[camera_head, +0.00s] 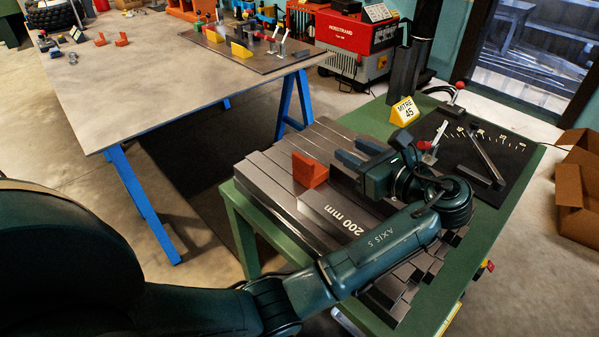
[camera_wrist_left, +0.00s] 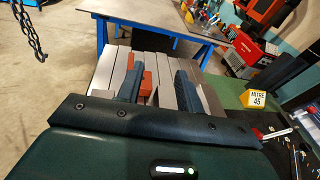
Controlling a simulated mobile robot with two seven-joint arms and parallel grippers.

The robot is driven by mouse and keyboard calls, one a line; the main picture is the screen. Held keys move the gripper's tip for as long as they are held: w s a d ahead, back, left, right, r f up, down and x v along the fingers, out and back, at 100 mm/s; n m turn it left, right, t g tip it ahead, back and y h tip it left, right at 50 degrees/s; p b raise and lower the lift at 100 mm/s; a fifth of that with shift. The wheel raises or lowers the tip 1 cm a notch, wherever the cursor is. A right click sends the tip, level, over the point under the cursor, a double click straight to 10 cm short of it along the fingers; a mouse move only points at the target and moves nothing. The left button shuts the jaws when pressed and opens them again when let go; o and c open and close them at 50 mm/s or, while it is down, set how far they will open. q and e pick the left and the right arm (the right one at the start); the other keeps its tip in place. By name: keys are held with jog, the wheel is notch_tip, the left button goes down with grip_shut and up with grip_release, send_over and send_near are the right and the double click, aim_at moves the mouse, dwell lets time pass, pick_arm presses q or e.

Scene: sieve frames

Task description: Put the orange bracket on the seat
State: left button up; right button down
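An orange bracket (camera_head: 309,171) stands on the stack of steel bars marked 200 mm (camera_head: 340,207). My left gripper (camera_head: 357,154) is open, its two dark fingers to the right of the bracket and apart from it in the head view. In the left wrist view, the orange bracket (camera_wrist_left: 143,77) shows beyond and partly behind the left finger, and the gap between the open fingertips (camera_wrist_left: 160,85) shows bare bars. I cannot tell which part is the seat. My right gripper is not in view.
The bars lie on a green bench (camera_head: 240,205) with a yellow MITRE 45 block (camera_head: 404,111) and a black angle plate (camera_head: 497,150). A grey table (camera_head: 150,90) at the back left holds more orange pieces (camera_head: 122,40) and a fixture plate with yellow brackets (camera_head: 240,50). Boxes (camera_head: 575,200) stand right.

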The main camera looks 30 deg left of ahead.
aim_at(305, 159)
pick_arm(q)
jog(key=a+f+g, duration=0.1)
jog(key=a+f, duration=0.1)
jog(key=a, duration=0.2)
jog(key=a+f, duration=0.2)
jog(key=a, duration=0.1)
jog(key=a+f+n+g, duration=0.1)
jog(key=a+f, duration=0.1)
jog(key=a, duration=0.2)
jog(key=shift+w+a+f+g, duration=0.2)
jog(key=shift+a+g, duration=0.1)
grip_shut()
jog(key=shift+r, duration=0.1)
dwell(0.3)
